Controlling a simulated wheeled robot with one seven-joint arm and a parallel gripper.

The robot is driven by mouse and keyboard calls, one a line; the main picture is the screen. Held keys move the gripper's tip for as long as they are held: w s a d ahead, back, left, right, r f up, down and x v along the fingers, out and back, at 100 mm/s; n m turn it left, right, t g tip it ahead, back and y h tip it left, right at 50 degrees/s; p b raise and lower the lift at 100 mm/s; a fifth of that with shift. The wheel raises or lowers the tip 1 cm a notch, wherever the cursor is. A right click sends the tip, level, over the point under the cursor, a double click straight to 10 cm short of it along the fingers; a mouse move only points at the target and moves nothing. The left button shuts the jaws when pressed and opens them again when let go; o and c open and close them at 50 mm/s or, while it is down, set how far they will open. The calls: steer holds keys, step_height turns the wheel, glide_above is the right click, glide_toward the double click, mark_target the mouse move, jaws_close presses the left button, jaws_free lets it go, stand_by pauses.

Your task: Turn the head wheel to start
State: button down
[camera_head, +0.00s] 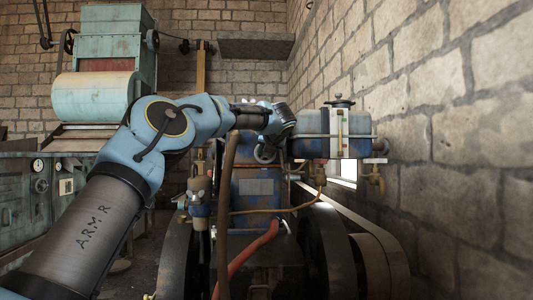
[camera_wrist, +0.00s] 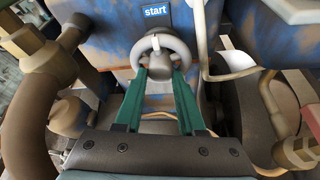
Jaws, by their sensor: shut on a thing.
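The head wheel (camera_wrist: 138,50) is a small grey ring with a hub, in the upper middle of the wrist view. A blue "start" label (camera_wrist: 156,12) sits just behind it on a worn blue engine surface. A white pointer mark stands at the wheel's top. My gripper (camera_wrist: 160,72) has its two green fingers on either side of the wheel's lower part and is shut on it. In the head view my gripper (camera_head: 282,122) is at the engine's top, its fingers not clearly seen. A grey wheel (camera_head: 265,154) shows just below it.
A blue tank (camera_head: 350,146) with a gauge stands right of my gripper. A brown pipe (camera_wrist: 30,110) runs close on the left in the wrist view. Brass valves, hoses and a belt (camera_head: 350,220) surround the engine. A stone wall (camera_head: 440,140) closes the right side.

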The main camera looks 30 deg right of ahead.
steer(key=c, duration=0.5)
jaws_free()
steer(key=b+v, duration=0.1)
steer(key=v, duration=0.9)
steer(key=shift+s, duration=0.4)
steer(key=shift+a, duration=0.15)
